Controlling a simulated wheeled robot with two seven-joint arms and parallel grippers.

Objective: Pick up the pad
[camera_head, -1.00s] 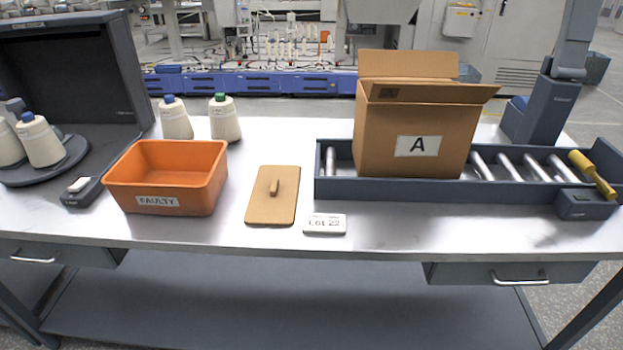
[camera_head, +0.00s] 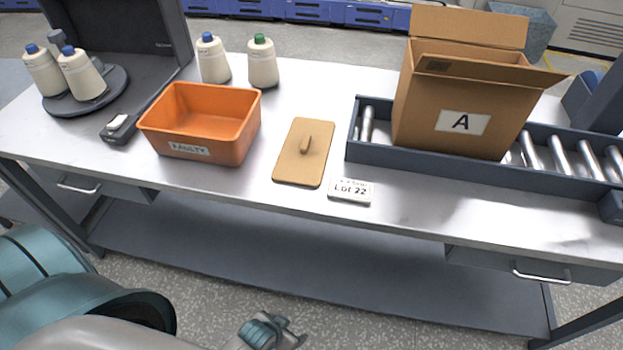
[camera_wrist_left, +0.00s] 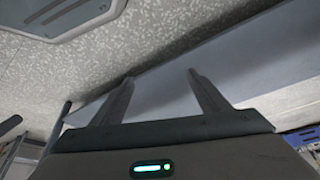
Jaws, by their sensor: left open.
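The pad (camera_head: 291,163) is a flat tan board with a small raised grip on top. It lies on the table between the orange bin and the cardboard box. My left arm comes in at the lower left of the head view, with part of the left gripper (camera_head: 268,333) low at the bottom edge, in front of the table and well apart from the pad. In the left wrist view the two fingers of my left gripper (camera_wrist_left: 160,92) stand apart with nothing between them. The pad does not show in that view. My right gripper is not in view.
An orange bin (camera_head: 243,137) marked FAULTY stands left of the pad. A Lot 22 plate (camera_head: 350,198) lies to its right, near the front edge. A cardboard box A (camera_head: 420,110) stands in a roller tray (camera_head: 400,167). Yarn cones (camera_head: 263,64) stand behind. Drawer handles (camera_head: 540,277) stick out below.

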